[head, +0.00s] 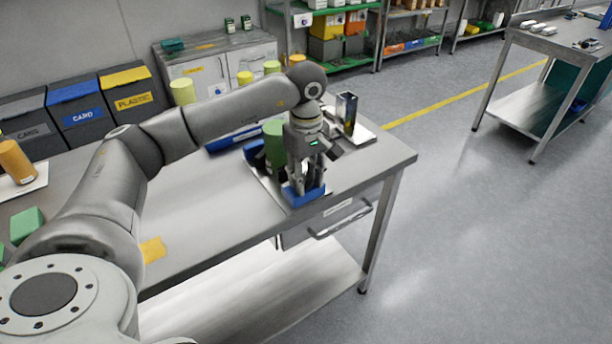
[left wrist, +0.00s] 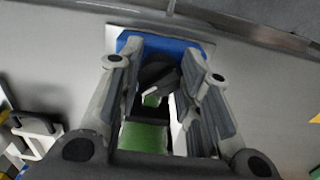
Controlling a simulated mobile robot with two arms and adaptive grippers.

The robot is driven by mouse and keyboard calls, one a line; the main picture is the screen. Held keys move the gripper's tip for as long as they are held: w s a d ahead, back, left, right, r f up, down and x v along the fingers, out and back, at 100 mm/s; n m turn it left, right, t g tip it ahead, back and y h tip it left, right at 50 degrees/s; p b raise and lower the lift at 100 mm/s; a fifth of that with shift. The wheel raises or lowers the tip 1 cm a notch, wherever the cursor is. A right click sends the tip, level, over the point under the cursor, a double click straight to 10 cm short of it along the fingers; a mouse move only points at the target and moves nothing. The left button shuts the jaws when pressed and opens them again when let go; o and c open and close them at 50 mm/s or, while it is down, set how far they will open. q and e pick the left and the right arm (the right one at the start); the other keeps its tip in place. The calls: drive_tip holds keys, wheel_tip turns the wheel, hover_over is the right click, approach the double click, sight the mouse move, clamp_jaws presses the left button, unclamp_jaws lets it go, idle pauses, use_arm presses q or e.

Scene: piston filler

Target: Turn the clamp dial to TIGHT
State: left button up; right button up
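My left gripper (head: 305,186) points down over the blue base (head: 305,197) of the filler on the bench. In the left wrist view the blue base (left wrist: 131,42) lies beyond the fingers. A dark round dial (left wrist: 158,72) with a pale bar across it shows between the two fingers of the left gripper (left wrist: 161,62). The fingers stand apart on either side of the dial; I cannot tell if they touch it. The dial's lettering cannot be read. In the head view the gripper hides the dial. My right gripper is not in view.
A green cylinder (head: 274,150) stands close beside the gripper. A dark, shiny upright block (head: 346,112) stands on a plate behind it. The steel bench (head: 205,205) is clear in front, with an orange patch (head: 153,250) near its edge. Bins and shelves stand behind.

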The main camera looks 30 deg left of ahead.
sight(307, 179)
use_arm(q)
drive_tip(key=o, duration=0.4)
drive_tip(key=shift+o, duration=0.2)
drive_tip(key=shift+r, duration=0.1)
wheel_tip(307, 179, up, 12)
idle(0.5)
drive_tip(key=shift+d, duration=0.1)
idle(0.4)
